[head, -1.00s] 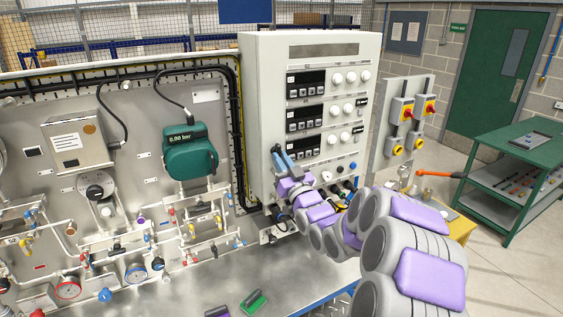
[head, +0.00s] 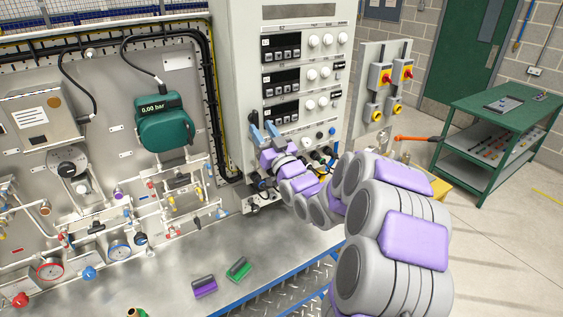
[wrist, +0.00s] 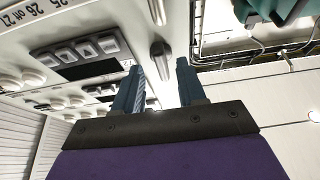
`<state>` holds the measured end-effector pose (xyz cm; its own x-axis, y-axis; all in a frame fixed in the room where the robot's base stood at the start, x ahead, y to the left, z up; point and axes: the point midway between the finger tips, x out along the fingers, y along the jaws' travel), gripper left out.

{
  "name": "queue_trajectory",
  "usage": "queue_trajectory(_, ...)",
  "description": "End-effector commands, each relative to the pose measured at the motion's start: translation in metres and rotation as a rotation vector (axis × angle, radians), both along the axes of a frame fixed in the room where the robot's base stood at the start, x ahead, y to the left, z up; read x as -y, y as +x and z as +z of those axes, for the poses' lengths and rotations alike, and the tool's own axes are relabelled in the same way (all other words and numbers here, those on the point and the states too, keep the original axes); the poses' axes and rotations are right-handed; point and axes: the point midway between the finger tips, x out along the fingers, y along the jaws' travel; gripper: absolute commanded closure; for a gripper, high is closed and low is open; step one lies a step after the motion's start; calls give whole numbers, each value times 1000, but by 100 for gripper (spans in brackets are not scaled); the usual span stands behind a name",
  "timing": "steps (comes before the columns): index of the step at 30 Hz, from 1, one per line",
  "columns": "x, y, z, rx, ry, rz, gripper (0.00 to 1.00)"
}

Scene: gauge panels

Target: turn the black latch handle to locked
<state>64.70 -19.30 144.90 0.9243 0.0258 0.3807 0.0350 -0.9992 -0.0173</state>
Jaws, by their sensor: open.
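The black latch handle (wrist: 161,58) shows in the wrist view as a dark grip on the pale cabinet face, close to the cabinet's side edge. In that view it points down the picture, into the space between my fingers. My gripper (head: 262,130) has two blue fingers, up against the lower left of the cabinet front. In the wrist view my gripper (wrist: 158,80) is open, one finger on each side of the handle's line. I cannot tell whether either finger touches it.
The cabinet (head: 235,80) carries rows of displays, buttons and white knobs beside the handle. A pipework panel with a green gauge (head: 163,120) stands left. Purple (head: 204,287) and green (head: 238,269) blocks lie on the metal bench. A green trolley (head: 505,115) stands right.

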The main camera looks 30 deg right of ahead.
Motion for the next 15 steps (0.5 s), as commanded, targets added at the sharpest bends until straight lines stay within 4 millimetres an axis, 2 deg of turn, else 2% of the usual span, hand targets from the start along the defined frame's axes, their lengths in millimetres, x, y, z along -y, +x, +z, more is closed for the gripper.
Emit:
queue_trajectory(1,1,-9,-8,-1,0,-3,60)
queue_trajectory(15,5,-94,-44,3,-2,-4,60)
